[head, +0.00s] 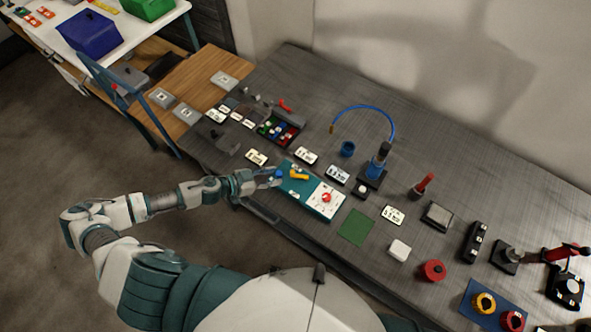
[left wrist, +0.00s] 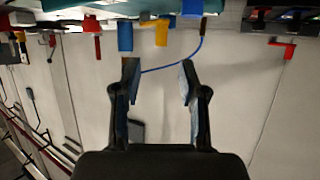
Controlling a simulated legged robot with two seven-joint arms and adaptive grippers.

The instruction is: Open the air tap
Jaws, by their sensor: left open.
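A teal and white panel (head: 318,207) lies near the front edge of the grey bench. It carries a small blue handle (head: 278,173), a yellow lever (head: 298,176) and a red knob (head: 326,197). Which of these is the air tap I cannot read. My left gripper (head: 268,177) is at the panel's left end, close beside the blue handle. In the left wrist view its fingers (left wrist: 159,80) are apart with nothing between them. That view looks upside down; the blue handle (left wrist: 125,36) and yellow lever (left wrist: 161,33) show beyond the fingertips. My right gripper is out of view.
A blue hose (head: 365,108) arches behind the panel. A compartment tray (head: 300,124) and white label cards (head: 306,156) stand close by. A green mat (head: 356,227), a white block (head: 399,249) and a red round button (head: 433,270) lie to the right.

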